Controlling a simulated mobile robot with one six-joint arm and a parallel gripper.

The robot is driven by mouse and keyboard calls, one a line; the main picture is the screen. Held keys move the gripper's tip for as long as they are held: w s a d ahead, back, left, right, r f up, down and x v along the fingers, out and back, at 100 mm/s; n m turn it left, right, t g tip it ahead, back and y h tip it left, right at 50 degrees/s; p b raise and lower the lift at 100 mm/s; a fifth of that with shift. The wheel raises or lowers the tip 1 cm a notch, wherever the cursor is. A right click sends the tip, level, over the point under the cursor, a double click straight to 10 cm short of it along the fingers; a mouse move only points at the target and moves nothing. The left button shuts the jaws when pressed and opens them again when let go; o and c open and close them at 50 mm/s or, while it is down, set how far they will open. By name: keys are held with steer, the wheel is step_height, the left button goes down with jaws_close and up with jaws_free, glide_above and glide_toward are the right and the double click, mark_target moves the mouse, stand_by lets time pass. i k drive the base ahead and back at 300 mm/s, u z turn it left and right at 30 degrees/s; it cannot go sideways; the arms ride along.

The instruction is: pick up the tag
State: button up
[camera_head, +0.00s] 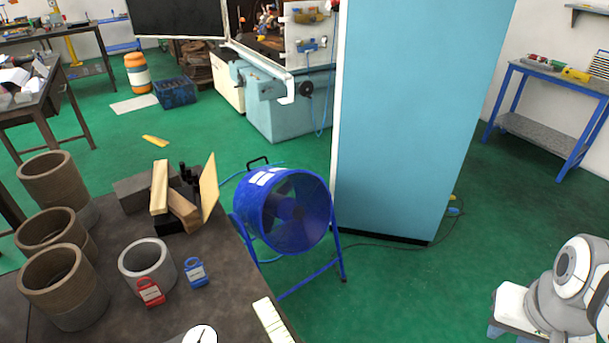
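Two small tag-like pieces with pale labels and loops, shaped like padlocks, sit on the dark table (215,315) at the lower left. The red tag (150,292) is in front of a grey ring (148,262), close to its base. The blue tag (196,272) is to the right of the ring. I cannot tell which one the task names. Part of my white and grey arm (568,295) shows at the lower right, well away from the table. My gripper's fingers are not in the picture.
Several brown cylinders (62,285) crowd the table's left side. Wooden blocks (182,207) stand behind the ring. A white dial (200,334) and a pale bar (272,322) lie at the front. A blue fan (285,212) and a tall blue cabinet (415,120) stand beyond the table.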

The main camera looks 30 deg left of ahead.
mark_target(196, 274)
steer(key=i, duration=2.65)
steer(key=u, duration=4.45)
steer(key=i, duration=1)
steer(key=z, duration=0.1)
